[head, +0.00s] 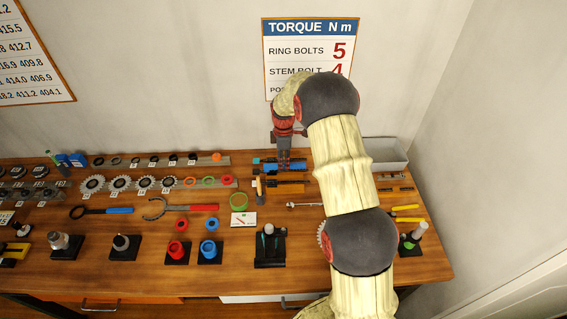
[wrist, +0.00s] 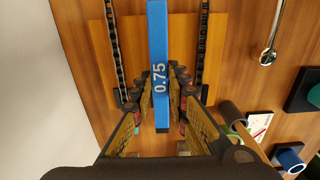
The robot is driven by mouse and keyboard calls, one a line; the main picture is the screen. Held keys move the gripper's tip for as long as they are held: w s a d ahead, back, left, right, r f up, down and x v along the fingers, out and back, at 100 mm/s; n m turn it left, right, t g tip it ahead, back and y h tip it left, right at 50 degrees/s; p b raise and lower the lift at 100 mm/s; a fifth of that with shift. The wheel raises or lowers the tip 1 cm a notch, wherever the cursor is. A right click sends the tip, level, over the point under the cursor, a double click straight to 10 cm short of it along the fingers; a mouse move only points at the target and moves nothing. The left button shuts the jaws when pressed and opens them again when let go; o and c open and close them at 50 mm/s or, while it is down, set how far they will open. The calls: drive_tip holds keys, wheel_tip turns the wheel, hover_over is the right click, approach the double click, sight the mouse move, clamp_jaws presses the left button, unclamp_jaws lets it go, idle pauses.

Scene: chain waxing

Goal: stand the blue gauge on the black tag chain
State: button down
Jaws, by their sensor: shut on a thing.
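My gripper (wrist: 158,88) is shut on the blue gauge (wrist: 158,45), a long flat bar marked 0.75. In the wrist view the gauge hangs between the fingers, above the board and between two dark chains. One chain (wrist: 120,50) lies to its left and the other chain (wrist: 201,45) to its right. Each has a dark block at its near end; I cannot tell which is the black tag chain. In the head view my gripper (head: 284,158) is over the back of the bench with the blue gauge (head: 285,167) below it.
A green ring (head: 239,202) and a white card (head: 243,219) lie left of the chain area. A grey bin (head: 385,153) stands behind my arm at right. A black stand (head: 270,248) is at the front. Sprockets (head: 120,184) and tools fill the left side.

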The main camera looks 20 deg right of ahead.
drive_tip(key=shift+f, duration=0.1)
drive_tip(key=c, duration=1.7)
unclamp_jaws()
drive_tip(key=shift+o, duration=0.2)
wheel_tip(320, 180, up, 12)
